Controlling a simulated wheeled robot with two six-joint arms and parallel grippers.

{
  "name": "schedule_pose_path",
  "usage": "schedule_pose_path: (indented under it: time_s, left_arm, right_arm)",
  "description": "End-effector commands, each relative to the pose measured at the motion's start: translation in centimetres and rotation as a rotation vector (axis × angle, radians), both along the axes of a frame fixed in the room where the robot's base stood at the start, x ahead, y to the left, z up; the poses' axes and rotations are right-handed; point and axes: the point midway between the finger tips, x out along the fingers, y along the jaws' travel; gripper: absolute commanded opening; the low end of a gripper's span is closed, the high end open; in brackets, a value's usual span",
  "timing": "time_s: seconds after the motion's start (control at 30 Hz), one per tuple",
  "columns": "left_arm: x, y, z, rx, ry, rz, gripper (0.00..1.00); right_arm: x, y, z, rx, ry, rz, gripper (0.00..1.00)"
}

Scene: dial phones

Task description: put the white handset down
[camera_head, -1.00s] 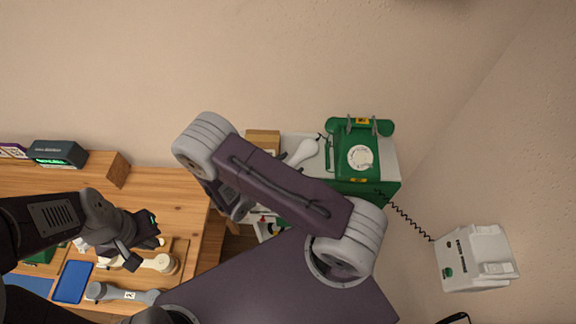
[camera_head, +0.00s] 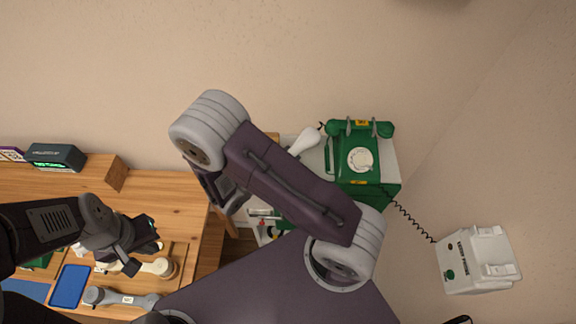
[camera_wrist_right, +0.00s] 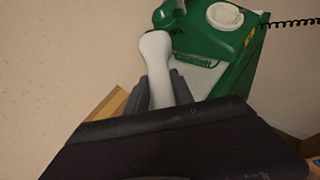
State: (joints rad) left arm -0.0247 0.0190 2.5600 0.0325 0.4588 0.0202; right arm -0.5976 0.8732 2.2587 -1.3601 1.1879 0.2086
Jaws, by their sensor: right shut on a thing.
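The white handset (camera_head: 304,140) is held by my right gripper beside the green dial phone (camera_head: 361,160). In the right wrist view the handset (camera_wrist_right: 156,65) stands between the two grey fingers of my right gripper (camera_wrist_right: 157,95), its rounded end pointing away. The head of the green phone's own handset shows just beyond that end; whether they touch I cannot tell. In the head view my right arm hides the right gripper. My left gripper (camera_head: 145,253) is over the wooden desk, its fingers apart, near a cream handset (camera_head: 158,267).
The green phone stands on a white-topped stand (camera_head: 391,148) against the wall. A black coiled cord (camera_head: 410,219) runs from it toward a white box (camera_head: 477,260). A wooden block (camera_head: 116,172), a dark clock (camera_head: 55,157), a blue tray (camera_head: 70,286) and a grey handset (camera_head: 120,298) are on the desk.

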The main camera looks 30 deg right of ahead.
Motion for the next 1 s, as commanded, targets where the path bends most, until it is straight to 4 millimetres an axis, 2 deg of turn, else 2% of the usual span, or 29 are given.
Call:
schedule_pose_path:
  time_s: [0.03, 0.2, 0.4, 0.6, 1.0]
  left_arm:
    - [0.0, 0.0, -0.2, 0.000, 0.000, 0.000, 0.00]
    - [0.0, 0.0, -0.3, 0.000, 0.000, 0.000, 0.00]
    - [0.0, 0.0, -0.3, 0.000, 0.000, 0.000, 0.00]
    - [0.0, 0.0, -0.3, 0.000, 0.000, 0.000, 0.00]
    - [0.0, 0.0, -0.3, 0.000, 0.000, 0.000, 0.00]
  right_arm:
    - [0.2, 0.1, 1.7, 0.005, -0.010, 0.001, 0.00]
    - [0.1, 0.0, 6.6, 0.004, -0.008, 0.001, 0.00]
    - [0.1, 0.0, 10.5, 0.002, -0.005, 0.000, 0.00]
    - [0.0, 0.0, 11.6, -0.001, -0.001, 0.001, 0.00]
    - [0.0, 0.0, 11.6, -0.001, 0.000, 0.001, 0.00]
